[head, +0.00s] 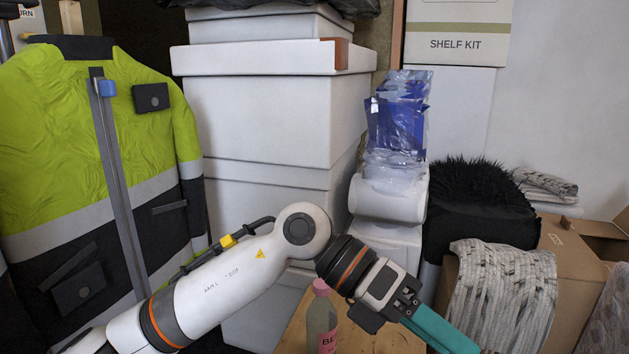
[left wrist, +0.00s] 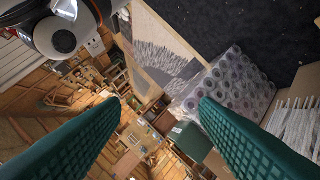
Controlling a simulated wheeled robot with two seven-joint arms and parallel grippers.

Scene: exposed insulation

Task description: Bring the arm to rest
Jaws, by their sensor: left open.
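My left arm (head: 215,290) comes in from the lower left of the head view, bends at a raised joint, and slopes down to the right. My left gripper (head: 445,332) has teal fingers and points to the lower right; its tips are near or past the bottom edge. In the left wrist view the two green fingers of the left gripper (left wrist: 160,104) stand wide apart with nothing between them. My right gripper shows in neither view.
A bottle with a pink cap (head: 321,318) stands below my left wrist at a wooden surface (head: 390,342). White boxes (head: 270,120), a hi-vis jacket (head: 90,150), a cardboard box (head: 575,265) and a draped grey striped cloth (head: 500,290) crowd around. Wrapped rolls (left wrist: 228,85) show in the wrist view.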

